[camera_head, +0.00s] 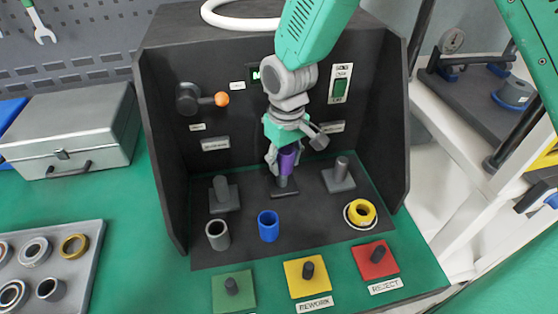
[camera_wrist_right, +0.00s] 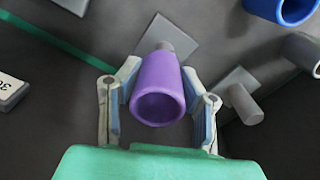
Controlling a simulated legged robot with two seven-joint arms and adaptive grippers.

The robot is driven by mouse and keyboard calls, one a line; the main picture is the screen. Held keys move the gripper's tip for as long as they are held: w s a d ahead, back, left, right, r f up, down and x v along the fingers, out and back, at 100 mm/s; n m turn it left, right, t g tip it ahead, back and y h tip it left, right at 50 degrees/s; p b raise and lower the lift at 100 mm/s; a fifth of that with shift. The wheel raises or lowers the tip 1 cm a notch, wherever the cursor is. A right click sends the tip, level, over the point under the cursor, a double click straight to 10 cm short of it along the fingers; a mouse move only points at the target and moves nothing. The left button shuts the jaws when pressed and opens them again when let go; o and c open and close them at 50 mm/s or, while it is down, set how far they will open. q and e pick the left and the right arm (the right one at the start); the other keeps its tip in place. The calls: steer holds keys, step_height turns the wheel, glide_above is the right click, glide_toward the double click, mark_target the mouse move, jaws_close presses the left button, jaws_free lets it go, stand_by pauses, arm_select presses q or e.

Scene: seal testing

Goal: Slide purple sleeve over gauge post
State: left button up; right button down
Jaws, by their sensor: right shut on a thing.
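The purple sleeve (camera_head: 288,160) is between the fingers of my right gripper (camera_head: 286,156), which is shut on it. It stands about upright right above the middle gauge post (camera_head: 283,182), whose lower part and square base show beneath it. In the right wrist view the sleeve (camera_wrist_right: 160,88) sits between both fingertips of the gripper (camera_wrist_right: 160,98), with its open end toward the camera. The grey post (camera_wrist_right: 180,44) shows just beyond its far end. I cannot tell whether the post tip is inside the sleeve. My left gripper is not in view.
Grey posts stand left (camera_head: 221,187) and right (camera_head: 342,168) of the middle one. In front are a grey sleeve (camera_head: 217,236), a blue sleeve (camera_head: 268,227) and a yellow ring (camera_head: 362,212). The dark booth's side walls (camera_head: 166,170) close in both sides. Coloured pads (camera_head: 297,291) lie in front.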

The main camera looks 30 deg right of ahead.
steer(key=shift+s+d, duration=0.2)
steer(key=shift+d, duration=0.15)
steer(key=shift+w+a+r, duration=0.15)
steer(key=shift+a+r, duration=0.05)
steer(key=shift+a, duration=0.9)
steer(key=shift+a+r+h+p, duration=0.1)
steer(key=shift+a+h+p, duration=0.05)
steer(key=shift+h+p, duration=0.25)
steer(key=shift+d, duration=0.55)
steer(key=shift+d+f, duration=0.2)
steer(key=shift+d, duration=0.15)
steer(key=shift+a, duration=0.6)
steer(key=shift+a+r+p, duration=0.15)
steer(key=shift+a+p, duration=0.1)
steer(key=shift+p, duration=0.05)
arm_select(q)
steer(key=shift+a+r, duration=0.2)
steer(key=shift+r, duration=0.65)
arm_select(e)
steer(key=shift+d, duration=0.35)
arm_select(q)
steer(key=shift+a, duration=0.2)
arm_select(e)
steer(key=shift+a, duration=0.25)
